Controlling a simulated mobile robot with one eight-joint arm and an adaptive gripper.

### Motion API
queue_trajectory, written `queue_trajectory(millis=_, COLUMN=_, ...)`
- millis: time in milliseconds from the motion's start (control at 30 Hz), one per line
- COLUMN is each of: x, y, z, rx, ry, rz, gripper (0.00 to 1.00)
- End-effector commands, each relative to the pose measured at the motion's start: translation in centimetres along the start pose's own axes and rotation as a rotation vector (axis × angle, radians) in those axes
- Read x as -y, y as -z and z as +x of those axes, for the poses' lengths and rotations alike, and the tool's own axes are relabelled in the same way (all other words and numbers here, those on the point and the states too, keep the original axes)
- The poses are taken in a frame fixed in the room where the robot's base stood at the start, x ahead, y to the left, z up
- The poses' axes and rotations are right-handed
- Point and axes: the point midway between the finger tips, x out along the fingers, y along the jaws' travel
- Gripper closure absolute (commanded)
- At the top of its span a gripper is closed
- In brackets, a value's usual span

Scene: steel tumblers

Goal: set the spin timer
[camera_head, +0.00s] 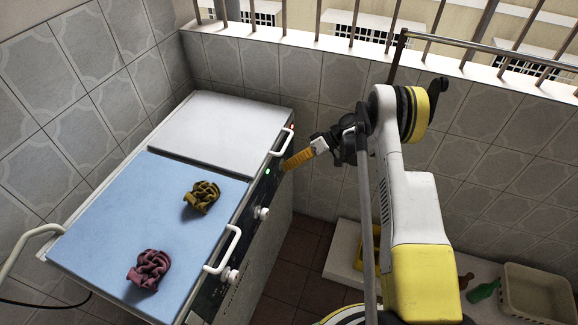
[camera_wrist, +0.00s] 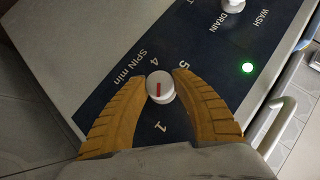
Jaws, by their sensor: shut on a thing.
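The spin timer is a white round knob (camera_wrist: 160,87) with a red pointer mark on a dark panel (camera_wrist: 112,84) lettered "SPIN min", with the numbers 1, 4 and 5 readable around it. My gripper (camera_wrist: 160,86) has its two orange fingers on either side of the knob and is shut on it. In the head view my gripper (camera_head: 285,164) reaches the far end of the machine's front panel (camera_head: 240,240); the knob is hidden there. The twin-tub washing machine (camera_head: 70,237) has a blue left lid and a grey right lid (camera_head: 222,135).
A wash/drain knob (camera_wrist: 233,4) and a lit green lamp (camera_wrist: 247,67) are near the timer. White handles (camera_head: 222,250) stick out from the lids. Olive (camera_head: 201,197) and mauve (camera_head: 149,270) cloths lie on the blue lid. A beige basket (camera_head: 540,292) and green bottle (camera_head: 483,290) stand right.

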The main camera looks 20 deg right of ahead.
Motion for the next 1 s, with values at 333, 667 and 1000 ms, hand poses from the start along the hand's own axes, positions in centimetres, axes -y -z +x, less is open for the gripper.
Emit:
queue_trajectory(millis=333, x=-0.06, y=-0.08, z=0.07, rx=0.004, ry=0.062, rz=0.062, gripper=0.98)
queue_trajectory(millis=667, x=-0.04, y=-0.10, z=0.07, rx=0.005, ry=0.066, rz=0.067, gripper=0.98)
queue_trajectory(millis=1000, x=-0.03, y=-0.06, z=0.05, rx=0.004, ry=0.066, rz=0.066, gripper=0.45)
